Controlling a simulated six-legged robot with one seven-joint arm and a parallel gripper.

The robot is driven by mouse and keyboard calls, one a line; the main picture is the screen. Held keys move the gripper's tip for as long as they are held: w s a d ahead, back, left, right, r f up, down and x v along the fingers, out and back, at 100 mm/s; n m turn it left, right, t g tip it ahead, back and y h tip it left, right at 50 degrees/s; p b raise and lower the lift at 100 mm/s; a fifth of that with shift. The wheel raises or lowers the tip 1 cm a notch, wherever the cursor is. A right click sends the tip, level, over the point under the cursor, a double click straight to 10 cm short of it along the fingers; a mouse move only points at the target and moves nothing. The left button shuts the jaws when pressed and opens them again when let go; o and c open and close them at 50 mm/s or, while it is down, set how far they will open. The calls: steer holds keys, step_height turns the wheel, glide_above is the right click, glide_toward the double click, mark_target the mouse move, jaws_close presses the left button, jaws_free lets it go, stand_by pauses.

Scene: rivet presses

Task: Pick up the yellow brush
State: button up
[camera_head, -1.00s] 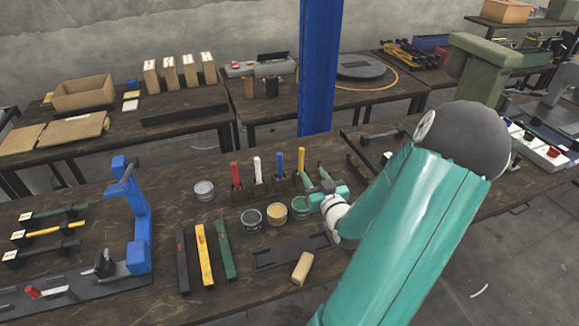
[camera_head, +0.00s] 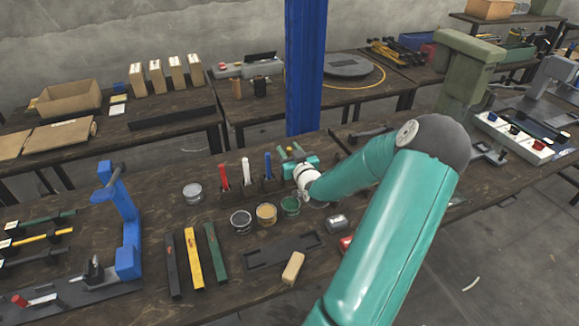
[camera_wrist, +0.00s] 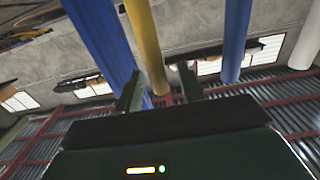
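The yellow brush (camera_head: 290,150) stands upright at the right end of a row of brushes on the front bench. In the head view only a bit of its handle shows between my fingertips; my gripper hides the rest. My gripper (camera_head: 291,152) is at the brush, with its two green fingers apart. In the wrist view the yellow brush (camera_wrist: 145,45) rises between the fingers of my gripper (camera_wrist: 160,88), nearer the left finger. A gap shows to the right finger. I cannot tell whether the left finger touches it.
Blue (camera_head: 268,165), white (camera_head: 246,168) and red (camera_head: 223,176) brushes stand to the left. The blue (camera_wrist: 236,40) and white (camera_wrist: 305,40) ones also show in the wrist view. A green paint can (camera_head: 290,206) is in front. A blue column (camera_head: 303,70) rises behind.

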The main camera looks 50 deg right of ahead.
jaws_close()
steer(key=shift+r, duration=0.1)
